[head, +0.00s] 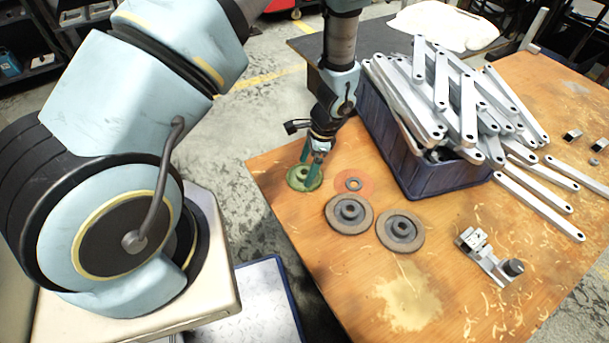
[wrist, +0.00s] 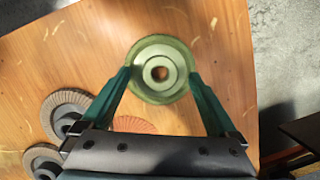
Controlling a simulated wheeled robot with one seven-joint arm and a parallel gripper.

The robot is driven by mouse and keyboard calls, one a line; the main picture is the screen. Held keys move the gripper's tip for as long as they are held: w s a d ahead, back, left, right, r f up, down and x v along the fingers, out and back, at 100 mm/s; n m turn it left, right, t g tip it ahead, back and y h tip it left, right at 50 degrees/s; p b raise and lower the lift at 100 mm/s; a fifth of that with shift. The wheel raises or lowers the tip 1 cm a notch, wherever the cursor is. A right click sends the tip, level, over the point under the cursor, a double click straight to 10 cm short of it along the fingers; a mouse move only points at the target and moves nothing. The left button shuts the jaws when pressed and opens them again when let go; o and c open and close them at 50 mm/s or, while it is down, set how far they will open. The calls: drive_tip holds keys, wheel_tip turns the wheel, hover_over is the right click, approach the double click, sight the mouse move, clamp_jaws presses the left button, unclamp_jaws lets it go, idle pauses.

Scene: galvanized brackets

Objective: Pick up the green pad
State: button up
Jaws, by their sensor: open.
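The green pad (head: 304,177) is a round disc with a raised hub and a centre hole, lying flat near the table's left edge. In the wrist view the green pad (wrist: 161,70) lies between and just beyond the fingertips. My gripper (head: 317,156) is over the pad, pointing down, its teal fingers partly hiding it in the head view. In the wrist view my gripper (wrist: 160,76) is open, with a finger on each side of the pad and nothing held. I cannot tell whether the fingers touch the pad's rim.
A flat orange-red disc (head: 353,185) lies right beside the pad. Two grey discs (head: 349,214) (head: 400,230) lie nearer. A blue crate (head: 436,182) of metal brackets stands behind to the right. A metal fixture (head: 487,256) sits at right. The table's front (head: 345,275) is clear.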

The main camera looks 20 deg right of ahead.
drive_tip(key=shift+a+f, duration=0.1)
drive_tip(key=shift+f, duration=0.4)
clamp_jaws()
idle(0.4)
